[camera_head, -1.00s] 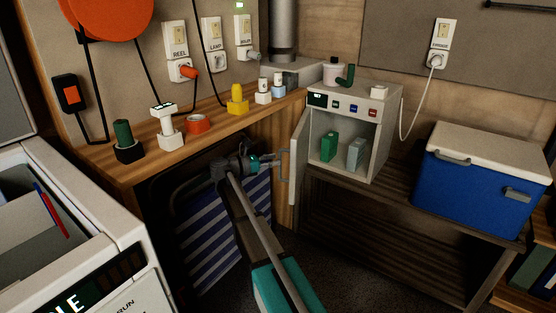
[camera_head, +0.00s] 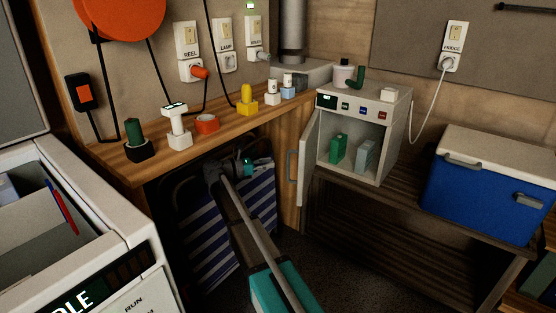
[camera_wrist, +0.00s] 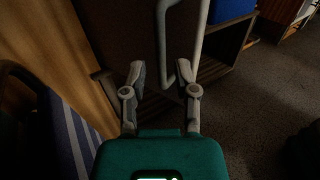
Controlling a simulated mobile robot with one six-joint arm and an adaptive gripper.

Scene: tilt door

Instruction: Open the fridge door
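The small white fridge (camera_head: 394,135) stands on a dark wooden bench. Its door (camera_head: 308,160) hangs on the left side and is swung wide open, so the inside shows. The door's handle (camera_head: 291,178) is a grey bar on its outer, left-hand face. My gripper (camera_head: 250,166) is to the left of the door, apart from the handle. In the wrist view, my gripper's two fingers (camera_wrist: 161,76) are spread with nothing between them.
A green box (camera_head: 338,149) and a paler box (camera_head: 364,154) are inside the fridge. A blue cooler (camera_head: 480,195) stands to the right. The wooden counter (camera_head: 215,138) with several small items runs along the left. A striped folding chair (camera_head: 205,225) is under it.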

